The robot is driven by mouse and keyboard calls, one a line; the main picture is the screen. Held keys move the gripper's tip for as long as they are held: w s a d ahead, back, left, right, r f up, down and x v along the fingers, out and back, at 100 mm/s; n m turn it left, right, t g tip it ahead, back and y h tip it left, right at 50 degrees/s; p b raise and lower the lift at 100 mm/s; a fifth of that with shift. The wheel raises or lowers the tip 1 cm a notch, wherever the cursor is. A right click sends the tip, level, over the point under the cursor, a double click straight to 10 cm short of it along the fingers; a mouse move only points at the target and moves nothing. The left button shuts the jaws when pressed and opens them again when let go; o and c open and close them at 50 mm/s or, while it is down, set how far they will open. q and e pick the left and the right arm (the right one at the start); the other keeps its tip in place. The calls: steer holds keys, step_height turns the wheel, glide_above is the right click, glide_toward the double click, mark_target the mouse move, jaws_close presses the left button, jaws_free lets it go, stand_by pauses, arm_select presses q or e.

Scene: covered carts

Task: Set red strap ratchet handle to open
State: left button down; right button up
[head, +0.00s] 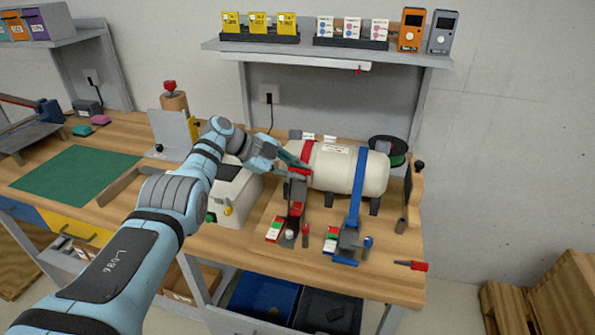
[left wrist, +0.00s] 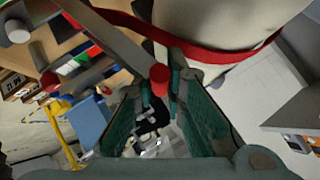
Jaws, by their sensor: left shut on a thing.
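The red strap (head: 307,151) goes around a cream tank (head: 345,172) on the bench; it also crosses the left wrist view (left wrist: 205,50). Its red ratchet (head: 296,208) is at the front of the tank, with a handle raised toward my left gripper (head: 292,160). In the left wrist view, the handle's round red grip (left wrist: 159,80) is between the fingertips of my left gripper (left wrist: 163,88), which is shut on it. A grey bar (left wrist: 108,36) runs up to this grip. The fingers partly hide the grip in the head view. My right gripper is not in view.
A blue strap (head: 358,185) with its own ratchet (head: 346,240) is to the right of the red one. A white box (head: 233,192) stands left of the tank. A shelf (head: 325,49) hangs above.

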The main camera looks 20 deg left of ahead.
arm_select(q)
steer(key=c, duration=1.9)
jaws_free()
steer(key=shift+s+f, duration=0.2)
steer(key=shift+f, duration=0.1)
steer(key=shift+w+a+r, duration=0.1)
steer(key=shift+a+r, duration=0.35)
steer(key=shift+a, duration=0.05)
steer(key=v, duration=1.1)
steer(key=shift+d, duration=0.15)
